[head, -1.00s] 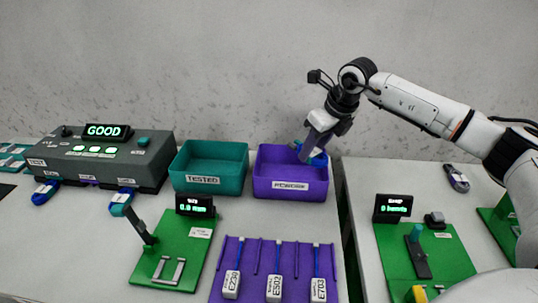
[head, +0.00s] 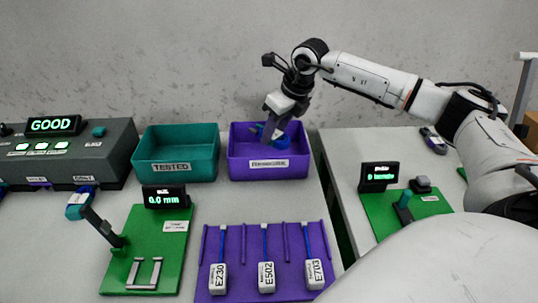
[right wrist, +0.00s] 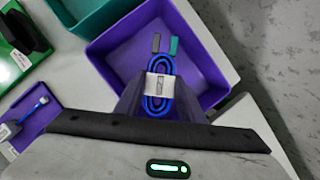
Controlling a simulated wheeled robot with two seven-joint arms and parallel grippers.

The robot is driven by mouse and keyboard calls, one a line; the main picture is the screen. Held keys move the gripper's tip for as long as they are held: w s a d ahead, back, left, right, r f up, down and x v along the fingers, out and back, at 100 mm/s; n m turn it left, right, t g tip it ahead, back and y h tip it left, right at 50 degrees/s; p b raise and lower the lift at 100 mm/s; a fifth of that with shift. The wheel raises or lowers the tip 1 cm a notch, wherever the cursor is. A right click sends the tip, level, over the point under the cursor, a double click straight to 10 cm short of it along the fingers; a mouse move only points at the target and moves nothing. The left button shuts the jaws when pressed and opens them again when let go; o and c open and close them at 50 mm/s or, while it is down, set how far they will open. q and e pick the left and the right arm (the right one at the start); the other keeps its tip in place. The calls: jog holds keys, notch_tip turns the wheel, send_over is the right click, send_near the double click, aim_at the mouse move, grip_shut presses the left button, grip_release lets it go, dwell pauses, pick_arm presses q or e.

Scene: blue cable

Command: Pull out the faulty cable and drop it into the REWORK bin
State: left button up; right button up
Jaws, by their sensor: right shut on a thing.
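The REWORK bin (head: 285,168) is a purple open box at the back middle, its label hard to read; it also shows in the right wrist view (right wrist: 103,58). My right gripper (head: 270,122) is above the bin and shut on a blue cable (head: 263,132). In the right wrist view the cable (right wrist: 158,100) is a coil with a white tag, a grey connector and a teal connector, held over the bin. My left gripper is not in view.
The teal TESTED bin (head: 176,168) stands left of the purple bin. A grey tester (head: 80,155) reads GOOD. In front are a green board (head: 150,235) with a display and a purple tray (head: 245,275) with labelled cables. A gap separates the right table (head: 350,150).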

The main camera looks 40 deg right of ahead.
jog(key=o, duration=1.1)
jog(key=v, duration=1)
jog(key=shift+r, duration=0.2)
